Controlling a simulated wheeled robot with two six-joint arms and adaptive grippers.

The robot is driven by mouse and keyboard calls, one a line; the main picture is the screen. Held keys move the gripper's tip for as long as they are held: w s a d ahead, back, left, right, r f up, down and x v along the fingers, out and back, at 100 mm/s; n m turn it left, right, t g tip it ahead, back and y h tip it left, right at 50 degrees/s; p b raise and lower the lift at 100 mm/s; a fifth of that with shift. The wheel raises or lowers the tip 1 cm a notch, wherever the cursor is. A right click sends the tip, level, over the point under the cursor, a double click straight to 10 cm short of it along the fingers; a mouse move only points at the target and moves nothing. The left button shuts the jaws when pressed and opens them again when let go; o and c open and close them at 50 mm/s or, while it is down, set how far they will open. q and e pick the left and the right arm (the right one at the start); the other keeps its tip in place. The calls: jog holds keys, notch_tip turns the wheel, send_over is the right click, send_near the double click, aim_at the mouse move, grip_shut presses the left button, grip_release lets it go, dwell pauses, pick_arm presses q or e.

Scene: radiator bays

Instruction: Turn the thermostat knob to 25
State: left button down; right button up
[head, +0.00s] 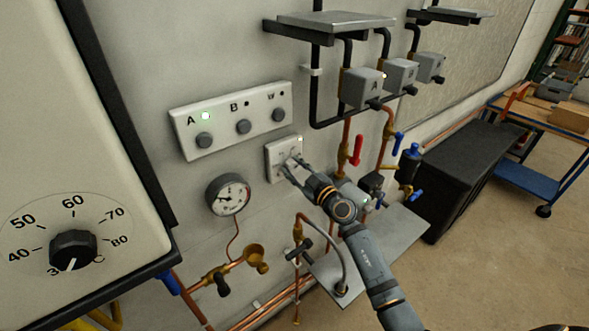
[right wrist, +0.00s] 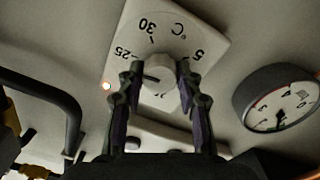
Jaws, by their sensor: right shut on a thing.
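The thermostat, a square white plate (head: 272,164), is on the wall below a three-button panel. A small orange-white light glows at its upper right corner. In the right wrist view, its dial plate (right wrist: 185,30) shows upside down, with 25, 30, 5 and °C readable; other marks are hidden by the fingers. My right gripper (head: 290,165) is shut on the round white knob (right wrist: 160,96), one finger on each side in the right wrist view (right wrist: 162,72). The knob's dark pointer line points left, near the 25 side; its exact reading is unclear. My left gripper is not in view.
The button panel (head: 231,121) has its A light lit green. A pressure gauge (head: 228,194) is left of the thermostat. Pipes with a red lever (head: 356,150) stand to the right. A boiler front with a black temperature knob (head: 73,249) fills the left side.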

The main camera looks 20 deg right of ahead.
jog(key=o, duration=1.1)
jog(key=shift+o, duration=0.2)
jog(key=v, duration=1.2)
jog(key=shift+f, duration=0.1)
